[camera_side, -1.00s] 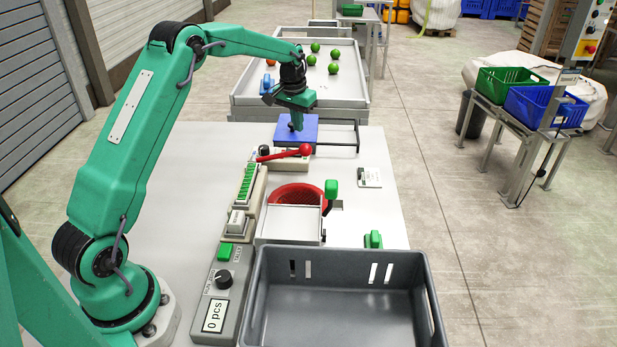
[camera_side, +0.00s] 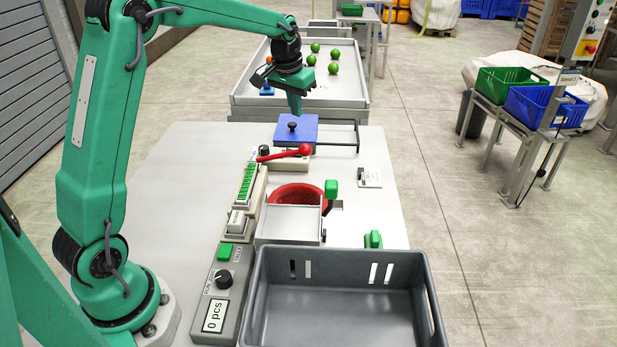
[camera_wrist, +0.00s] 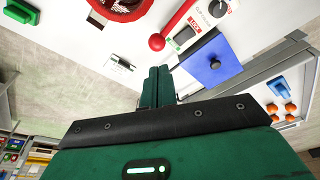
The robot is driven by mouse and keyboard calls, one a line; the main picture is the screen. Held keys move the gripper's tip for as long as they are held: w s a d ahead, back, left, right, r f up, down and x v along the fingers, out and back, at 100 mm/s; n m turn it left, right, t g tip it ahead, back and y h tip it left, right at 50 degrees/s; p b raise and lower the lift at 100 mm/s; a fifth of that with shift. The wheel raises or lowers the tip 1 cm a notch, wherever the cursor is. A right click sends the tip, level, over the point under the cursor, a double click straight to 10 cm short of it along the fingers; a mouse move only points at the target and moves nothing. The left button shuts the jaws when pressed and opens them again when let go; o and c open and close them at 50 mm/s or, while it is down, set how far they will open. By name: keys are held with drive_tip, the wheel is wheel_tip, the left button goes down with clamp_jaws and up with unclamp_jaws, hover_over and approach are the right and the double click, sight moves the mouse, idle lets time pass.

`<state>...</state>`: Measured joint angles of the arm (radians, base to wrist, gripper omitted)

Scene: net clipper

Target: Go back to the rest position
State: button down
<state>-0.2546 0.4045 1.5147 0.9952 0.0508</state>
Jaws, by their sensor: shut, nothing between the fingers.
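My green gripper (camera_side: 295,106) is shut and empty. It hangs in the air above the blue lid (camera_side: 305,132) with a dark knob, apart from it. In the wrist view the shut fingers of my gripper (camera_wrist: 160,72) point at the table, and the blue lid (camera_wrist: 204,68) lies to their right. The lid sits flat at the far end of the white table.
A red lever (camera_side: 285,154) lies just in front of the lid. A red net ring (camera_side: 296,193), a control box (camera_side: 214,305) and an empty grey crate (camera_side: 340,300) stand nearer. Behind, a tray (camera_side: 350,103) holds several green balls. The table's left side is clear.

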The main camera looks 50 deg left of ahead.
drive_tip(key=s+d+r, duration=0.5)
drive_tip(key=s+r, duration=0.1)
drive_tip(key=s, duration=0.2)
drive_tip(key=s+d+f+m+t, duration=0.1)
drive_tip(key=s+d, duration=0.3)
drive_tip(key=s, duration=0.6)
drive_tip(key=s+d+m+t, duration=0.1)
drive_tip(key=s+d, duration=0.3)
drive_tip(key=s, duration=0.7)
drive_tip(key=shift+s+d+f+t+h, duration=0.2)
drive_tip(key=shift+d+f+t+h, duration=0.1)
drive_tip(key=shift+f+t, duration=0.15)
